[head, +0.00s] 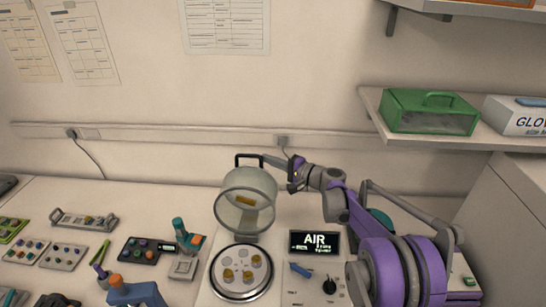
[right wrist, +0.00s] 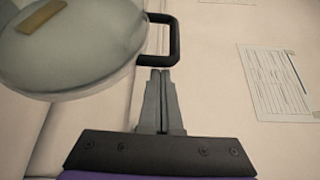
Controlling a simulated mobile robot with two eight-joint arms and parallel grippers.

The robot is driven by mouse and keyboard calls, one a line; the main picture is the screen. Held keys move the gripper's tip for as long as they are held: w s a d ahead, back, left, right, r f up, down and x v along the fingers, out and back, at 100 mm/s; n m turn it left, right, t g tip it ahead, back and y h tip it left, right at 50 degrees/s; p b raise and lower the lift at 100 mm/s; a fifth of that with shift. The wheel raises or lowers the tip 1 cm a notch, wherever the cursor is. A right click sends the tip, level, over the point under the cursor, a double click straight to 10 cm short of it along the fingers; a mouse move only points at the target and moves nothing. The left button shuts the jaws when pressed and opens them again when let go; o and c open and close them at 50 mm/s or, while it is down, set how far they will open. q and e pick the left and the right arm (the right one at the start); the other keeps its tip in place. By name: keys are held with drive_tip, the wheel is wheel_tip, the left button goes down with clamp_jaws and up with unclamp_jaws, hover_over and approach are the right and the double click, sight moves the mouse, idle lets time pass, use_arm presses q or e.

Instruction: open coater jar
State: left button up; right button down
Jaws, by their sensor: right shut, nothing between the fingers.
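The coater jar (head: 232,187) is a clear glass cylinder with a black loop handle (head: 237,162) on top. It is tilted up and back, its open mouth facing forward, behind the round coater stage (head: 240,292), which is uncovered. The jar (right wrist: 75,45) and its handle (right wrist: 174,40) also show in the right wrist view. My right gripper (head: 268,159) is shut and empty, just right of the handle. In the right wrist view its fingertips (right wrist: 160,72) are right at the handle's bar; I cannot tell whether they touch.
Several round samples lie on the stage. The coater's display (head: 315,242) reads AIR, with a blue lever (head: 300,269) and black knob (head: 329,287) below. Left are tools and trays (head: 85,220). A shelf (head: 400,139) holding a green box (head: 430,112) is at the upper right.

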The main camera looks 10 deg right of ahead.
drive_tip(key=shift+w+f, duration=0.1)
drive_tip(key=shift+s+a+r+p, duration=0.1)
drive_tip(key=shift+s+a+r, duration=0.25)
drive_tip(key=shift+s, duration=0.35)
drive_tip(key=shift+s+a+r+p, duration=0.1)
drive_tip(key=shift+s+r, duration=0.4)
drive_tip(key=shift+s, duration=0.25)
drive_tip(key=shift+s+a+r+p, duration=0.1)
drive_tip(key=shift+s+a+r, duration=0.25)
drive_tip(key=shift+s, duration=0.35)
drive_tip(key=shift+d, duration=0.15)
